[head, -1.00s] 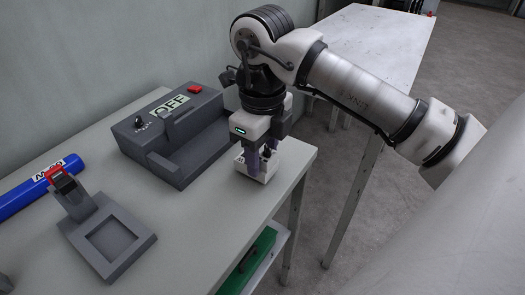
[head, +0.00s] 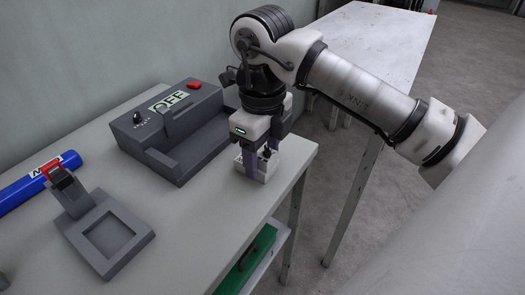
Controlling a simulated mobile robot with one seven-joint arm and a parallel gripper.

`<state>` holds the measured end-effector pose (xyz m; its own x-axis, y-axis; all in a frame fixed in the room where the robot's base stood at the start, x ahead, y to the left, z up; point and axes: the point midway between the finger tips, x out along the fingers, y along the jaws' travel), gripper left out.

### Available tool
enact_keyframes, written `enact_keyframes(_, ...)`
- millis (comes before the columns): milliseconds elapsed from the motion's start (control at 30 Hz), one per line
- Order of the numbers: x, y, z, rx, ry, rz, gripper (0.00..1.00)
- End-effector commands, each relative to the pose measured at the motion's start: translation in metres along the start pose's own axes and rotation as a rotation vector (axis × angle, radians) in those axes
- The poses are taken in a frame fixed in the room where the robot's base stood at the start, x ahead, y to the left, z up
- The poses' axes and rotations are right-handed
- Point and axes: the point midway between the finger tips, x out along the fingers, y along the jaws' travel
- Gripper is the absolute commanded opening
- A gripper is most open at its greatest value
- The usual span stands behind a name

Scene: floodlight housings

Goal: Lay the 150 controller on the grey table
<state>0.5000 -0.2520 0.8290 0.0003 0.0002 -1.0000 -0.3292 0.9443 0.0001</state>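A small white box-shaped piece (head: 264,172) is at the right end of the grey-topped table (head: 215,222), beside the dark grey housing. It may be the 150 controller; I cannot read a label on it now. My gripper (head: 261,166) points straight down over it, with its purple-grey fingers at the piece. The fingers cover part of it. I cannot tell whether they press on it or stand slightly apart, or whether its underside touches the tabletop.
A dark grey housing (head: 187,157) marked OFF, with a knob and a red button, stands left of my gripper. A grey fixture (head: 130,258) and a blue tube (head: 18,193) lie further left. A white-topped table (head: 385,35) stands behind. A green case (head: 247,262) is below.

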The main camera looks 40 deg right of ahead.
Motion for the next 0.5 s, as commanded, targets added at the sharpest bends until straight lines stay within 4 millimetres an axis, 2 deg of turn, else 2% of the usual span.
enact_keyframes(33,0.0,0.0,0.0,0.0,0.0,0.0,0.61)
enact_keyframes(100,0.0,0.0,0.0,0.0,0.0,0.0,0.68)
enact_keyframes(367,-0.001,0.0,0.0,0.0,0.0,0.0,0.68)
enact_keyframes(500,-0.012,0.0,0.0,0.0,0.0,-0.001,0.68)
